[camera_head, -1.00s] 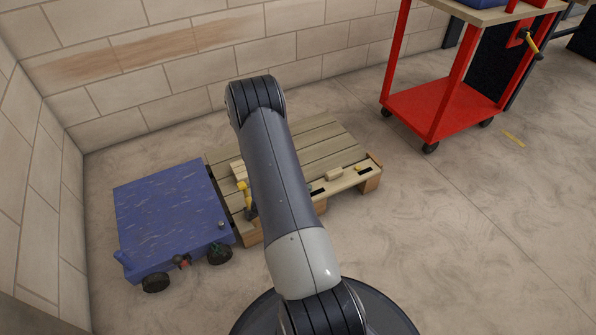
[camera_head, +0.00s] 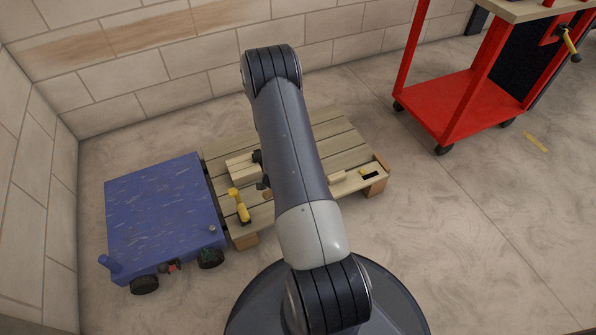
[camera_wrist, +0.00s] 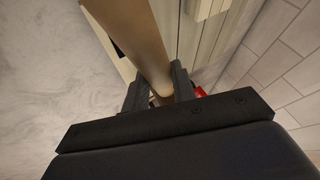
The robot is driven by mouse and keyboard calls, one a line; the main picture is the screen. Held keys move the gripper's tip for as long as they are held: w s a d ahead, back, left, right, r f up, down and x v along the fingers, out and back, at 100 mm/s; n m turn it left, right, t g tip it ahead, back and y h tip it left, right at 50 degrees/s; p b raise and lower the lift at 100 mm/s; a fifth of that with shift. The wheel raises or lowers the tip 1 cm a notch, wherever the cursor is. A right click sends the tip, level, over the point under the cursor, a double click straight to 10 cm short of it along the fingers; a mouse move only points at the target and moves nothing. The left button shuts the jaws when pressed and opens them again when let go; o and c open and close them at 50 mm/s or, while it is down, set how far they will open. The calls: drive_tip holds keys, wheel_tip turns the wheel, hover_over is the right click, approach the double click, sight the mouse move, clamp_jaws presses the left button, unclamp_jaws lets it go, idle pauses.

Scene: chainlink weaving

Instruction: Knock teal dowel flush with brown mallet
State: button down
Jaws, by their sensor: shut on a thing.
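My gripper (camera_wrist: 160,95) is shut on a long brown wooden piece (camera_wrist: 145,35), which I take to be the brown mallet. In the wrist view it runs up from between the two dark fingers. I cannot make out the whole of it. In the head view, dark parts of my gripper (camera_head: 261,170) show at the left edge of my arm, beside a pale wooden block (camera_head: 238,167) on the pallet. My arm hides part of this area. I see no teal dowel in either view.
The slatted wooden pallet (camera_head: 332,140) lies under my arm. A blue wheeled cart (camera_head: 160,210) stands left. A red trolley (camera_head: 465,105) stands right. Floor between pallet and trolley is clear.

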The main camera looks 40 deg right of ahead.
drive_tip(key=shift+a, duration=0.1)
wheel_tip(320, 180, down, 5)
drive_tip(key=b, duration=0.5)
drive_tip(key=shift+f, duration=0.15)
idle(0.4)
wheel_tip(320, 180, down, 4)
drive_tip(key=b, duration=0.4)
drive_tip(key=shift+f, duration=0.2)
wheel_tip(320, 180, up, 3)
drive_tip(key=shift+f+p, duration=0.1)
drive_tip(key=shift+p, duration=0.9)
